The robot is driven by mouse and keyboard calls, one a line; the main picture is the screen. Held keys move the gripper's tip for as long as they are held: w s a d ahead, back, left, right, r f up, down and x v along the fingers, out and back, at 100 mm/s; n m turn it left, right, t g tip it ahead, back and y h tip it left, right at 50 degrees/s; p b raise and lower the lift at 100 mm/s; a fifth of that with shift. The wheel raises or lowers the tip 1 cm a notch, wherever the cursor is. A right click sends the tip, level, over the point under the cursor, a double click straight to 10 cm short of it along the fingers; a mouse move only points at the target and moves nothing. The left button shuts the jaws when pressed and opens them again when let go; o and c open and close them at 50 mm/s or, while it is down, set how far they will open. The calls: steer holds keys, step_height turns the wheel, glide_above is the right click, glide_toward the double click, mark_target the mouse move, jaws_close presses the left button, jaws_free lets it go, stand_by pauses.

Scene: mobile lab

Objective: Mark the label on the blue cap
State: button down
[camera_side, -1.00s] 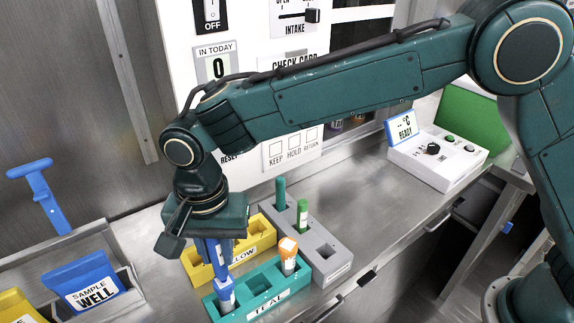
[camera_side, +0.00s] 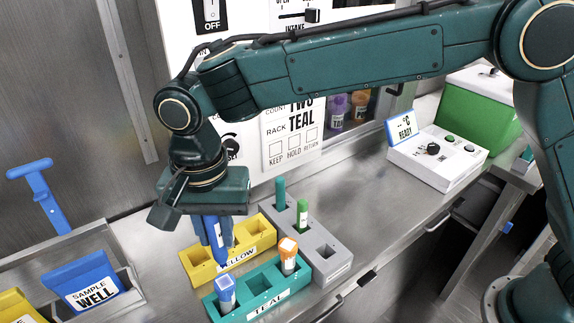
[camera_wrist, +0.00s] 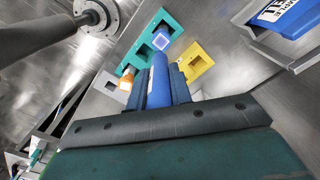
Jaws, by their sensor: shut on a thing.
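My gripper (camera_side: 212,222) is shut on a blue marker (camera_side: 220,242), which points down above the racks. The marker also shows between the fingers in the wrist view (camera_wrist: 158,82). The blue cap (camera_side: 225,288) is on a tube in the left slot of the teal rack (camera_side: 258,305); its top bears a pale square label, also visible in the wrist view (camera_wrist: 161,40). The marker's tip is above the cap and apart from it in the side view. Whether the label bears a mark is too small to tell.
An orange-capped tube (camera_side: 288,250) stands in the teal rack's right slot, with the middle slot empty. The yellow rack (camera_side: 262,228) is behind, and a grey rack (camera_side: 335,270) holds teal and green pieces. A blue sample well (camera_side: 85,282) is at left.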

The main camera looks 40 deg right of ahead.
steer(key=shift+r, duration=1.85)
steer(key=shift+r, duration=0.1)
step_height(320, 180, up, 3)
steer(key=shift+r, duration=0.2)
steer(key=shift+w+d+r, duration=0.1)
steer(key=shift+d+r, duration=0.1)
steer(key=shift+r, duration=0.55)
steer(key=w+d+n, duration=0.2)
steer(key=w+d, duration=0.1)
steer(key=d, duration=0.6)
steer(key=w+d+n, duration=0.1)
steer(key=w+d, duration=0.1)
steer(key=d, duration=0.7)
steer(key=s+d+n, duration=0.3)
steer(key=d+n, duration=0.1)
steer(key=d, duration=1.4)
steer(key=f, duration=2.4)
steer(key=shift+d, duration=0.25)
